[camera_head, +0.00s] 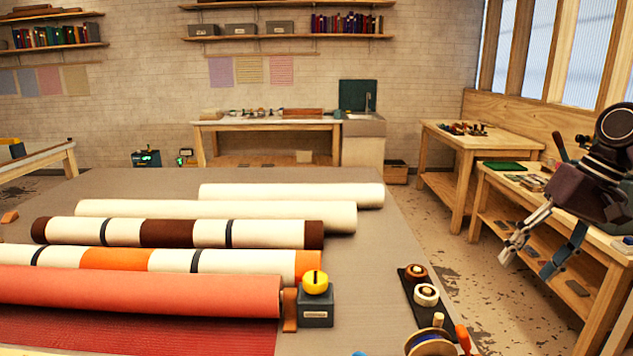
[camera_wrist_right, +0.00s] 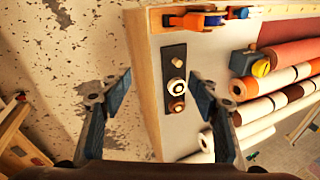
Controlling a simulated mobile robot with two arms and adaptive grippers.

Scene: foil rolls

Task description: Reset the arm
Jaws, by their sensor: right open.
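My right gripper (camera_head: 543,240) is at the right of the head view, raised off the right edge of the big grey table (camera_head: 370,290). Its fingers are apart with nothing between them. The right wrist view shows the same open fingers (camera_wrist_right: 158,100), with the table edge and bare floor beyond. My left gripper is in neither view. Several rolls lie on the table: a red one (camera_head: 140,291), an orange and white one (camera_head: 180,260), a brown and white one (camera_head: 180,233) and two cream ones (camera_head: 215,211) (camera_head: 290,195).
A dark strip with round knobs (camera_head: 418,286) lies near the table's right edge. A grey box with a yellow top (camera_head: 316,302) stands by the red roll. Wooden benches (camera_head: 465,145) line the right wall, close to my right arm. Floor (camera_head: 470,270) is clear between.

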